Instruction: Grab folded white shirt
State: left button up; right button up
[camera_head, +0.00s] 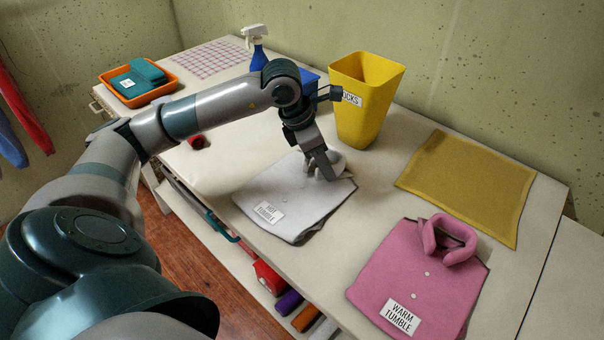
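A folded white shirt (293,208) lies flat on the white table in the middle, with a label reading "HOT TUMBLE" (268,212) near its front left edge. My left gripper (327,172) comes down from above at the shirt's collar end, at the far right part of the shirt. Its fingers point down and overlap the collar (341,165), which partly hides behind them. I cannot tell whether the fingers are closed on the cloth. My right gripper is not in view.
A pink folded shirt (408,275) and a mustard cloth (468,187) lie to the right. A yellow bin (366,105) stands just behind the gripper. A blue spray bottle (257,52), an orange tray (107,78) and a checked cloth (212,58) are at the back. Rolled items (288,302) sit below the front edge.

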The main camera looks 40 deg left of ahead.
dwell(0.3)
pick_arm(q)
grip_shut()
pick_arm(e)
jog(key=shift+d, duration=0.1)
pick_arm(q)
jog(key=shift+r, duration=0.1)
